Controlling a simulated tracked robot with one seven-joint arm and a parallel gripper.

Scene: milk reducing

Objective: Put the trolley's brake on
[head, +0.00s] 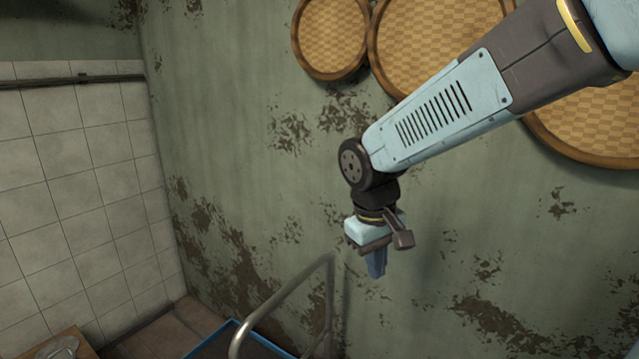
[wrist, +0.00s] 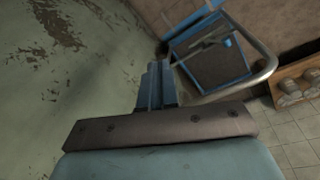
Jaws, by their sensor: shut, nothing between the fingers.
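The trolley shows in part at the bottom of the head view, with a bent metal handle (head: 283,300) and a blue-edged deck (head: 236,342). In the wrist view the deck (wrist: 215,68) lies below and beyond my fingers, and the handle (wrist: 262,72) curves to the right of them. A small blue part and a grey bar show at the deck; I cannot tell whether either is the brake. My gripper (head: 376,266) points down, shut and empty, in the air to the right of the handle. Its blue fingers (wrist: 156,84) are together in the wrist view, apart from the trolley.
A stained green wall (head: 240,150) stands behind the arm, with round woven trays (head: 330,38) hung high on it. A white tiled wall (head: 75,190) is at the left. A wooden surface with pale objects (wrist: 295,84) stands to the right in the wrist view, above a tiled floor (wrist: 295,135).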

